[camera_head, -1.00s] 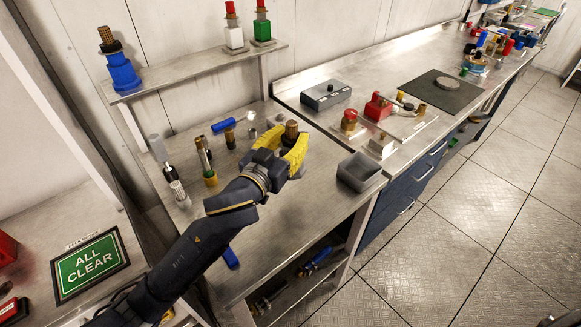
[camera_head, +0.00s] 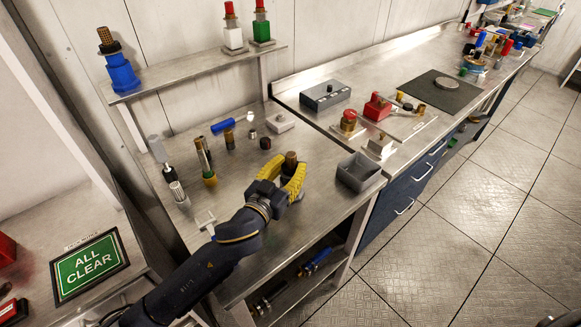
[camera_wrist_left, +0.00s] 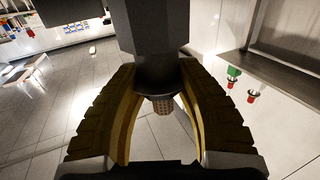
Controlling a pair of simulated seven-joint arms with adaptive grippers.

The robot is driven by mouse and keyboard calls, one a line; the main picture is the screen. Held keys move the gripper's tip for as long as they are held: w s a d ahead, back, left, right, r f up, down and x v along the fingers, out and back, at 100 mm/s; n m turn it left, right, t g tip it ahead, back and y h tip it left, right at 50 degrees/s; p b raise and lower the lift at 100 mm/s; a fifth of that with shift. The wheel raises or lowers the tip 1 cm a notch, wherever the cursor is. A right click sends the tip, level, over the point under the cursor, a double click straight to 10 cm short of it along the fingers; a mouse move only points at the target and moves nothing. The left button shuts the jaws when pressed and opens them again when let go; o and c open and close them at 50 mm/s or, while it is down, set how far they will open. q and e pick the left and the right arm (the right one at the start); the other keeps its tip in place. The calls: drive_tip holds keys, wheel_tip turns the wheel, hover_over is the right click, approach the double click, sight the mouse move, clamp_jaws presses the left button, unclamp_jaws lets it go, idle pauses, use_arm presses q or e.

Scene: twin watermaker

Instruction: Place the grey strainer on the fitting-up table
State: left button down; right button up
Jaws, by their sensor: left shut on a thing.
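My left gripper (camera_head: 293,176) has its yellow fingers closed around the grey strainer. The strainer's bronze mesh end (camera_head: 291,159) points up out of the fingers in the head view. Its grey body is mostly hidden there by the fingers. In the left wrist view the dark grey body (camera_wrist_left: 155,30) fills the top middle between the fingers, with the mesh end (camera_wrist_left: 163,104) below it. The gripper is over the front right part of a steel table (camera_head: 250,190). I cannot tell whether the strainer touches the tabletop. My right gripper is not in view.
An open grey bin (camera_head: 359,172) stands right of the gripper. Several small fittings, including a blue-handled one (camera_head: 223,125), stand behind and left. A blue strainer (camera_head: 122,75) stands on the raised shelf (camera_head: 200,66). A steel counter with a dark mat (camera_head: 440,92) adjoins at right.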

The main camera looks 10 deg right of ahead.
use_arm(q)
drive_tip(key=shift+f, duration=0.25)
idle(0.3)
drive_tip(key=shift+s+f, duration=0.15)
drive_tip(key=shift+f, duration=0.35)
drive_tip(key=c, duration=0.9)
unclamp_jaws()
drive_tip(key=shift+f, duration=0.25)
drive_tip(key=shift+r, duration=0.45)
drive_tip(key=shift+r+v, duration=0.15)
drive_tip(key=shift+v, duration=1.1)
drive_tip(key=shift+r+v, duration=0.2)
drive_tip(key=shift+v, duration=1)
drive_tip(key=shift+r+v, duration=0.15)
drive_tip(key=shift+v, duration=1.1)
